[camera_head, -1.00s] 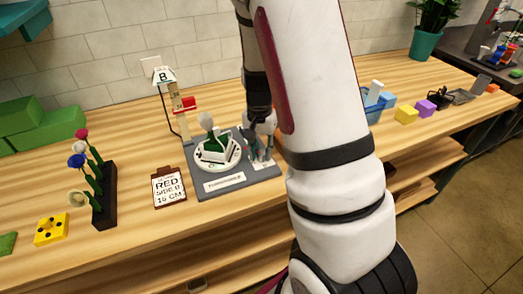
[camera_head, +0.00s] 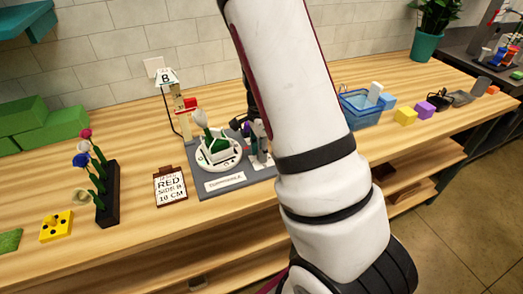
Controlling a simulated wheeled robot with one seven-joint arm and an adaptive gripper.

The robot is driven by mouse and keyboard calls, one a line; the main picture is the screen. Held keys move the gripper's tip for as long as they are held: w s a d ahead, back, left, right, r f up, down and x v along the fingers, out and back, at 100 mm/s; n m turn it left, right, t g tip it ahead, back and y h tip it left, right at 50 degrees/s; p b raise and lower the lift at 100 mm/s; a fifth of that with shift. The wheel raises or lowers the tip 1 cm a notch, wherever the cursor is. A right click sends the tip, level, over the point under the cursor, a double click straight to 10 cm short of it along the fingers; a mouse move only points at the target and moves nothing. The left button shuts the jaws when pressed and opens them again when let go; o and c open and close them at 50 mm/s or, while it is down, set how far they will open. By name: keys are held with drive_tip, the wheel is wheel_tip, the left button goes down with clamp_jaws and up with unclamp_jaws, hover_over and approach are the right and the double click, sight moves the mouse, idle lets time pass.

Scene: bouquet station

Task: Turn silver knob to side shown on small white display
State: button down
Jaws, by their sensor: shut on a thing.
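The small white display (camera_head: 166,78) stands on a post at the back and shows the letter B. In front of it, a grey base (camera_head: 222,183) carries a round white turntable (camera_head: 216,161) with a green and white holder (camera_head: 217,148) and a white bloom (camera_head: 200,117) leaning left. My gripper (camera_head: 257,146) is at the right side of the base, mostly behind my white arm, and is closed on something. It appears to be the silver knob, but the grip is largely hidden and the knob is not clearly visible.
A clipboard (camera_head: 170,187) reads RED, SIDE B, 10 CM. A dark flower rack (camera_head: 108,195) and yellow block (camera_head: 56,226) stand left. A blue basket (camera_head: 361,110), yellow cube (camera_head: 405,117) and purple cube (camera_head: 424,108) stand right. Green blocks (camera_head: 40,125) lie at the back left.

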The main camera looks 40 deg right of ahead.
drive_tip(key=shift+m, duration=0.6)
drive_tip(key=c, duration=1.3)
unclamp_jaws()
wheel_tip(320, 180, up, 12)
drive_tip(key=shift+w, duration=0.15)
drive_tip(key=shift+d, duration=0.1)
